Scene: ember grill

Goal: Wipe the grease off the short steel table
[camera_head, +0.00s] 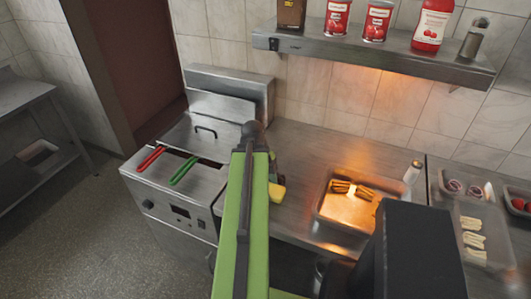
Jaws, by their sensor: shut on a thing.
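A green arm link of mine rises through the middle of the view and hides most of my gripper (273,178). A small yellow block, like a sponge (278,192), shows just right of the link, at my gripper, which is shut on it. It is over the steel counter (310,150), right of the fryer; I cannot tell whether it touches the counter. A steel table (25,92) with a lower shelf stands at the far left, partly cut off by the frame. I cannot make out grease on it.
A fryer (180,205) with red and green handles stands left of my arm. A lit tray (325,208) of food is on the counter to the right. A wall shelf (390,55) holds cans and bottles. Grey floor (90,230) between the left table and fryer is clear.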

